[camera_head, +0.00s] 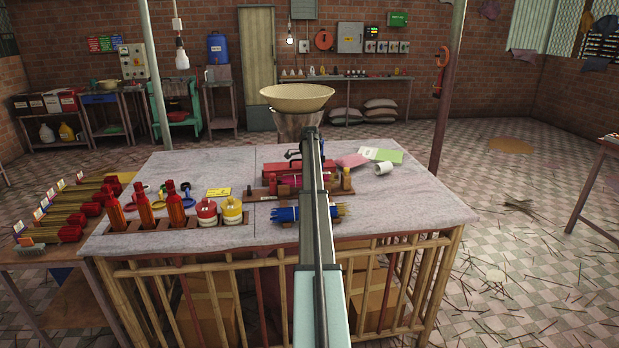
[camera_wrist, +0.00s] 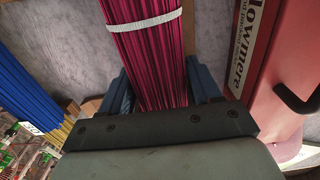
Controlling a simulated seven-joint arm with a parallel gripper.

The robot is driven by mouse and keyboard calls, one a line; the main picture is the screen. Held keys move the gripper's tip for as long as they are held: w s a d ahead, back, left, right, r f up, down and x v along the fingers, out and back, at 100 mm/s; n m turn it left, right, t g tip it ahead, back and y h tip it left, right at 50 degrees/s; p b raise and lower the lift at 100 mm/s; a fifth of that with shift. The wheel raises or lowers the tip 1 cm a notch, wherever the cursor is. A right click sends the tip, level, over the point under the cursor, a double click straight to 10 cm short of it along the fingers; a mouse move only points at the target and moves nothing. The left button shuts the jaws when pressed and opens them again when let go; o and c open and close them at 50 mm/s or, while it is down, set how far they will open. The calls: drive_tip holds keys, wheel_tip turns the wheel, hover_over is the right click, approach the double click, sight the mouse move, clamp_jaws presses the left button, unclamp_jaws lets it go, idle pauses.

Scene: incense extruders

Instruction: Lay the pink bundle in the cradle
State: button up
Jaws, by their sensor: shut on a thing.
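My gripper (camera_wrist: 160,82) is shut on the pink bundle (camera_wrist: 148,55), with one blue jaw on each side of it. The bundle is deep pink sticks with a white band, and its far end runs out of the wrist view. In the head view, a little of the pink bundle (camera_head: 289,183) shows left of my arm, over a wooden stand (camera_head: 262,190) that looks like the cradle. My arm hides the middle of this stand and my jaws there. I cannot tell whether the bundle touches the stand.
A blue bundle (camera_head: 286,214) lies in front on wooden supports; it also shows in the wrist view (camera_wrist: 25,100). A red box (camera_wrist: 265,60) stands close on the right in the wrist view. Red bottles (camera_head: 145,207) and lidded jars (camera_head: 207,212) stand left.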

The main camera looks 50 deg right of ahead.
drive_tip(key=shift+f, duration=0.35)
drive_tip(key=o, duration=1)
drive_tip(key=shift+o, duration=0.2)
drive_tip(key=shift+r, duration=0.1)
drive_tip(key=shift+r, duration=3.9)
